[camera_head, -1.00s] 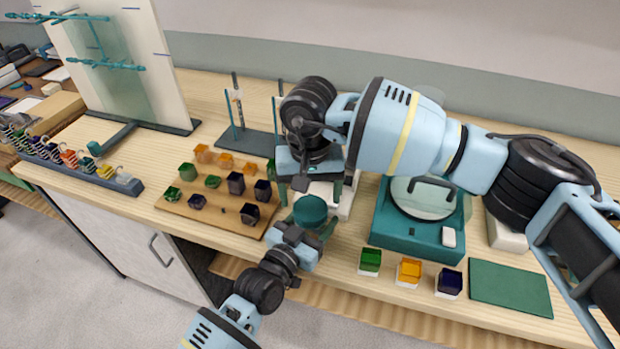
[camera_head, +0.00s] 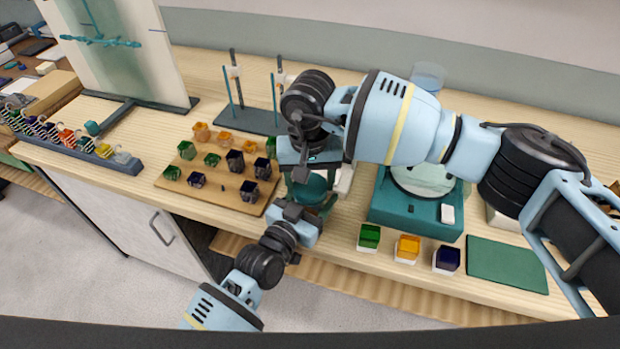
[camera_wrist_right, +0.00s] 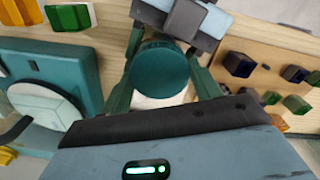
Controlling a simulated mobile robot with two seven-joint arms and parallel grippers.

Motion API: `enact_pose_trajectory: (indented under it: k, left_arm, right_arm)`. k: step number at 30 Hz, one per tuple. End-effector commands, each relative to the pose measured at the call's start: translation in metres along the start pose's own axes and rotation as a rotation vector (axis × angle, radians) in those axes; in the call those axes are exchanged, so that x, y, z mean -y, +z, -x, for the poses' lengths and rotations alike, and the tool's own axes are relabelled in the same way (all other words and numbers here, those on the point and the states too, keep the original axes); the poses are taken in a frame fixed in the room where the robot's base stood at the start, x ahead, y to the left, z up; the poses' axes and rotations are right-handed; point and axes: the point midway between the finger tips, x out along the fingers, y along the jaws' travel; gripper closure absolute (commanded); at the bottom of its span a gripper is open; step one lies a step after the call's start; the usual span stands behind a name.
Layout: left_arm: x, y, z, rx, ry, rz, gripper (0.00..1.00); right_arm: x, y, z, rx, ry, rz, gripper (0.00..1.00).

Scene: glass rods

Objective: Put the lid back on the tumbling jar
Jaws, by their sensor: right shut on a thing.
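A dark teal round piece (camera_wrist_right: 160,72) with a flat face, which looks like the lid, sits between the fingers of my right gripper (camera_wrist_right: 165,82) in the wrist view. In the head view the teal piece (camera_head: 309,188) shows just under my right gripper, which is shut on it. My left gripper (camera_head: 310,208) comes up from the front edge, close against the teal piece. Its fingers are mostly hidden, so its hold is unclear. A pale surface shows below the teal piece in the wrist view. I cannot tell whether the jar is under it.
A wooden board (camera_head: 215,195) with several coloured cubes lies left. A teal device (camera_head: 395,207) with a clear round plate stands right. Green, amber and dark cubes and a green mat (camera_head: 505,264) lie along the front edge. A dark stand (camera_head: 262,122) is behind. A translucent cylinder (camera_head: 428,74) stands far back.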

Motion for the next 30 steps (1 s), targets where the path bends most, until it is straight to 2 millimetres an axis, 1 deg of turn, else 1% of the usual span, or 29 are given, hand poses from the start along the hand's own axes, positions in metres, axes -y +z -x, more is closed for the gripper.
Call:
enact_pose_trajectory:
  k: [4,8,24,30]
  left_arm:
    - [0.0002,-0.0019,-0.0004,-0.004,-0.001,0.000,1.00]
    - [0.0003,-0.0018,-0.0004,-0.004,-0.001,0.000,1.00]
    - [0.0002,-0.0015,-0.0003,-0.003,-0.001,0.000,1.00]
    - [0.0003,-0.0014,-0.0003,-0.003,-0.001,0.000,1.00]
  right_arm:
    - [-0.0002,-0.0002,0.0007,-0.001,0.000,-0.026,0.65]
    - [-0.0002,-0.0003,0.0007,-0.001,0.000,-0.160,0.66]
    - [-0.0003,-0.0003,0.0001,-0.001,-0.001,-1.039,0.66]
    - [-0.0003,-0.0003,-0.0002,-0.002,-0.001,-1.331,0.66]
